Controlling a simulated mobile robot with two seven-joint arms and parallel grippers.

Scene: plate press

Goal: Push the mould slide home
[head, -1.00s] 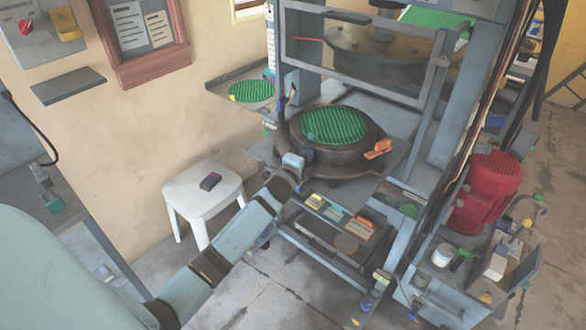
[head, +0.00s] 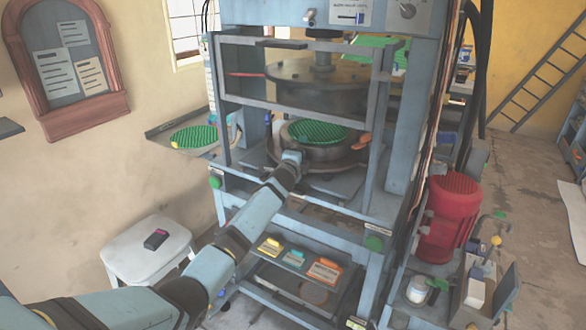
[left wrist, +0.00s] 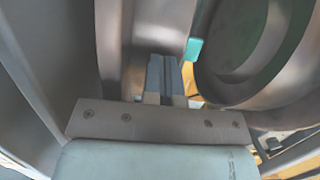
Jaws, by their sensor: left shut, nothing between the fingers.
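The mould slide (head: 318,152) is a round dark metal mould with a ridged green disc (head: 318,132) on top. It sits inside the press frame, under the round upper platen (head: 318,88). My left gripper (head: 291,156) is at the front left of the mould, its arm reaching in from the lower left. In the left wrist view the shut fingers (left wrist: 164,80) point at a curved metal wall, and no object shows between them. I cannot tell whether they touch it. An orange handle (head: 361,141) is at the mould's right side. My right gripper is not in view.
A barred guard frame (head: 290,103) stands in front of the upper platen. A side shelf (head: 165,134) holds another green disc (head: 194,137). A white stool (head: 125,262) stands at lower left. A red motor (head: 450,215) is right of the press.

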